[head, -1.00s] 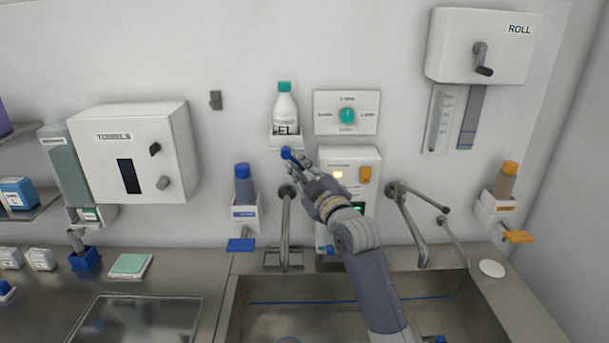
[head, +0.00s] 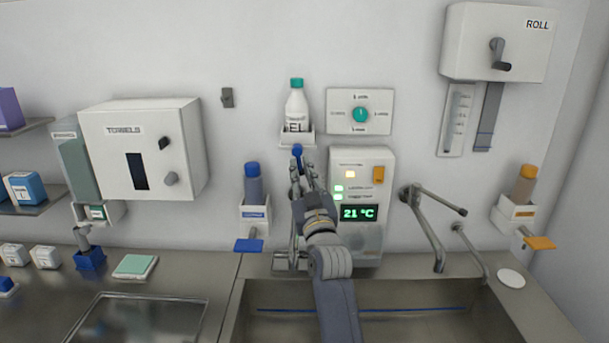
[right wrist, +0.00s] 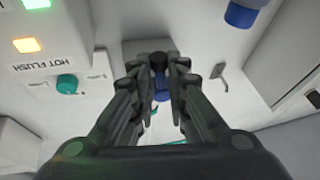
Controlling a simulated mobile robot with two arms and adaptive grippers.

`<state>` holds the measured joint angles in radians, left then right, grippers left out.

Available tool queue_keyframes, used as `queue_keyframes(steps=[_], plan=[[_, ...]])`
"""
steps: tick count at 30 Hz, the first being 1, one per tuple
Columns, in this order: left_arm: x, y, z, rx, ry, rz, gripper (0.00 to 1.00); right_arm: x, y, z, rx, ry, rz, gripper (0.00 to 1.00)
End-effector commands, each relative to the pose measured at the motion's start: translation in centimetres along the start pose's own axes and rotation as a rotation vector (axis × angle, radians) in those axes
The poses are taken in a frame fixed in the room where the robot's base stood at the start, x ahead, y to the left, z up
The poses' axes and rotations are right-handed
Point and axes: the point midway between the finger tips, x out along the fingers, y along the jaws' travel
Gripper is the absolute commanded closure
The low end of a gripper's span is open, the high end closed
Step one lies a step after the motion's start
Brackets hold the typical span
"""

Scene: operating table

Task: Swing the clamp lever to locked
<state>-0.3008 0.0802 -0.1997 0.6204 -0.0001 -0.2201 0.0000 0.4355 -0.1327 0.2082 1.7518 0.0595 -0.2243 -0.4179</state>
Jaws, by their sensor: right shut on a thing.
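The clamp lever appears as a blue-tipped handle (head: 297,150) just below the bracket of the white GEL bottle (head: 297,108) on the wall. My right gripper (head: 302,172) reaches up from below, with its fingers at the blue tip. In the right wrist view the two fingers (right wrist: 160,82) are closed around a blue piece (right wrist: 161,92), with a dark round end just beyond it. The fingers hide most of the lever, so its exact angle and any lock mark cannot be told. My left gripper is not in view.
A control panel (head: 361,160) with a lit display stands close to the right of my right gripper. A blue-capped bottle in a holder (head: 255,212) is to its left. Taps (head: 427,225) and the steel sink (head: 400,290) lie right and below.

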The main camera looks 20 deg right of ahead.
Motion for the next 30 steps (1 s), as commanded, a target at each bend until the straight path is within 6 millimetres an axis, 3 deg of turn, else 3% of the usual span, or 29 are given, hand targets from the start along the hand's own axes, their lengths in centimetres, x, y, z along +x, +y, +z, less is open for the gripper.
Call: queue_keyframes(steps=[15,16,18,30], plan=[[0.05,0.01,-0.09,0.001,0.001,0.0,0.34,0.21,-0.02,-0.86,0.021,0.021,0.011,1.0],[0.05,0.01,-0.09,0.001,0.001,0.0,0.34,0.22,-0.02,-0.87,0.021,0.021,0.011,0.83],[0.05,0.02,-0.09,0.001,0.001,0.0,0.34,0.21,-0.02,-0.84,0.02,0.021,0.01,0.68],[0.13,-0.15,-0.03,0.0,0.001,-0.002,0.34,-0.3,-0.09,-0.22,0.019,0.009,0.008,0.66]])
